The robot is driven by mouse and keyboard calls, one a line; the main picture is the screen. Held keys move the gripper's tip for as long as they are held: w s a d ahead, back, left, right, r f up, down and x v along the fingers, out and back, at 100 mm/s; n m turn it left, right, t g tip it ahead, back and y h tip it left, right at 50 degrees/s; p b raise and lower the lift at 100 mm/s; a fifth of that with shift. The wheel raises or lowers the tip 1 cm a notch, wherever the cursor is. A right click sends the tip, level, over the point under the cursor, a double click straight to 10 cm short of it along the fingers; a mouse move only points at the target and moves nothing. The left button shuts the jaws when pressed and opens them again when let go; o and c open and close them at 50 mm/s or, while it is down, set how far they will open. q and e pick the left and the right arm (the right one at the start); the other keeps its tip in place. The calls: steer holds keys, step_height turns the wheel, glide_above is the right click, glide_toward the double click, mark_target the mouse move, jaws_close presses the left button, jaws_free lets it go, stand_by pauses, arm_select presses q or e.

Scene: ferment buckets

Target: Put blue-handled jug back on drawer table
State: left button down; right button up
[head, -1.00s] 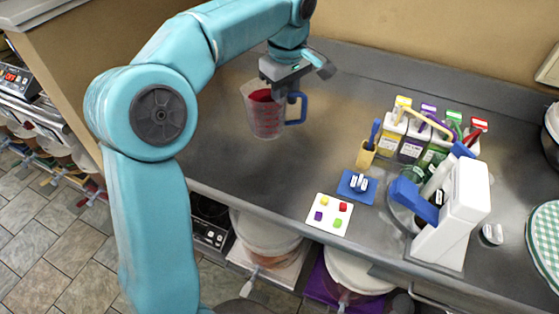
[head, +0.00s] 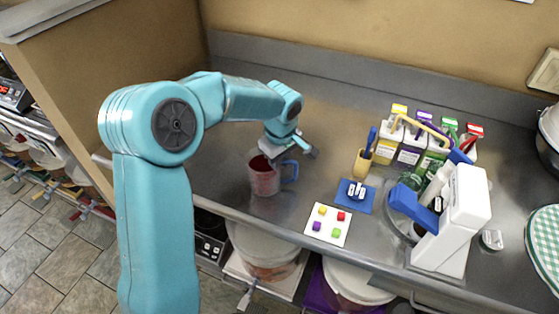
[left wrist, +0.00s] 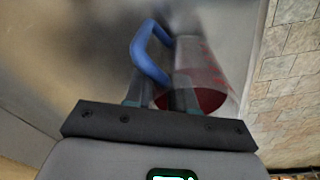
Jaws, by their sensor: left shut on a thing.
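The clear measuring jug (head: 262,179) with a blue handle (head: 291,172) holds something red and stands roughly upright over the metal counter (head: 330,110), near its front edge. My left gripper (head: 282,152) is shut on the jug, at its rim and handle side. The jug (left wrist: 212,70) and its blue handle (left wrist: 147,50) also show in the left wrist view, with the fingers of my left gripper (left wrist: 160,98) beside the handle. I cannot tell whether the jug's base touches the counter. My right gripper is not in view.
Right of the jug are a white card (head: 328,224) with coloured cubes, a blue mat (head: 355,195), a tan cup (head: 363,161), several labelled bottles and a white device (head: 455,225). Lidded buckets (head: 265,248) stand below the counter. The counter behind the jug is clear.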

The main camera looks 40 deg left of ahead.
arm_select(q)
steer(key=shift+r, duration=0.1)
steer(key=c, duration=0.9)
jaws_free()
steer(key=shift+f, duration=0.2)
steer(key=shift+c, duration=0.2)
steer(key=r, duration=0.4)
steer(key=d+r, duration=0.1)
steer(key=r, duration=0.3)
steer(key=s+r, duration=0.1)
steer(key=r, duration=0.3)
steer(key=shift+d+r, duration=0.15)
steer(key=shift+r, duration=0.05)
steer(key=shift+s+f, duration=0.1)
